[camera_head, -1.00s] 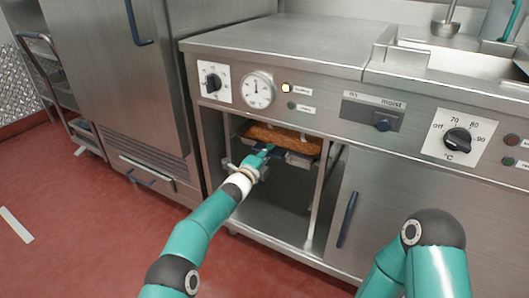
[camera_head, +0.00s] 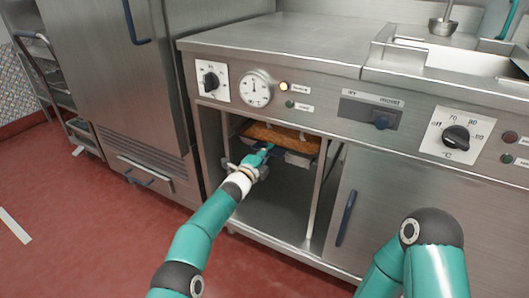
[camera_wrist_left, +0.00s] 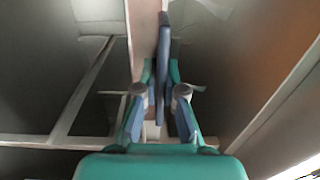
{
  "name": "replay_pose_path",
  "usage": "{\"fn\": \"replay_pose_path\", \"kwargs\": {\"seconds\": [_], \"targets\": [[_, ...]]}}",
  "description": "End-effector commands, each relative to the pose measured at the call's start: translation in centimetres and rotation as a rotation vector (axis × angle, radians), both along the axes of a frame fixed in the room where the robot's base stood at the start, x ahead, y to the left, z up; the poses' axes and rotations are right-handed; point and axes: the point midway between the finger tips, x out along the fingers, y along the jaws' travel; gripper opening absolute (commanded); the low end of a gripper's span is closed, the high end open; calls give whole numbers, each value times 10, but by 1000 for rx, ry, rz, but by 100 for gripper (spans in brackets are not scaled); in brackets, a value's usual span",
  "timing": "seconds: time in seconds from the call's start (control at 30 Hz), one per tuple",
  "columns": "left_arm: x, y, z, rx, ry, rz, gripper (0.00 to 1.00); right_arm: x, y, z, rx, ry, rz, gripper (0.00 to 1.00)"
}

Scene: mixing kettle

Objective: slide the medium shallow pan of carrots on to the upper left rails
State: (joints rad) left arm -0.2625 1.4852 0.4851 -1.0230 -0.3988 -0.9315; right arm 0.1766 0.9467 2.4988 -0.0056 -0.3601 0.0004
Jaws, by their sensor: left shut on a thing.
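The medium shallow pan (camera_head: 298,159) of orange carrots (camera_head: 280,135) is in the upper part of the open compartment under the counter, just below the control panel. It looks roughly level. My left gripper (camera_head: 262,154) is at the pan's front edge, shut on it. My right gripper is out of view.
The compartment's lower space (camera_head: 270,205) is empty. A closed door with a dark handle (camera_head: 346,218) is to its right. A steel cabinet (camera_head: 115,80) stands to the left. Knobs and a gauge (camera_head: 255,89) line the panel above. The red floor (camera_head: 90,220) is clear.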

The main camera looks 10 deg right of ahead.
Motion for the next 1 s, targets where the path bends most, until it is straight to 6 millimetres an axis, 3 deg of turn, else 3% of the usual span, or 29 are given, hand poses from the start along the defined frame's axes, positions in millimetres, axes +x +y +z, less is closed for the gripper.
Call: {"fn": "replay_pose_path", "kwargs": {"seconds": [0.03, 0.17, 0.2, 0.33, 0.57, 0.6, 0.73, 1.0], "targets": [[0, 0, 8, -7, -12, -2, 0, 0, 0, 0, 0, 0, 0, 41], [0, 0, 8, -7, -12, -2, 0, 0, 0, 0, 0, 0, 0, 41], [0, 0, 8, -7, -12, -2, 13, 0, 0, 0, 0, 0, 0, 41], [0, 0, 7, -6, -10, -1, 35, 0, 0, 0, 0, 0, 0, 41], [0, 0, 3, -2, -5, -1, 37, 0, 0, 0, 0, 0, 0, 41], [0, 0, -6, 6, 10, 1, 42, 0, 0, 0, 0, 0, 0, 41], [0, 0, -4, 4, 7, 1, 62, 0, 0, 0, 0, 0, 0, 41], [0, 0, -2, 2, 2, 0, 62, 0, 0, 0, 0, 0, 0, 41]]}}
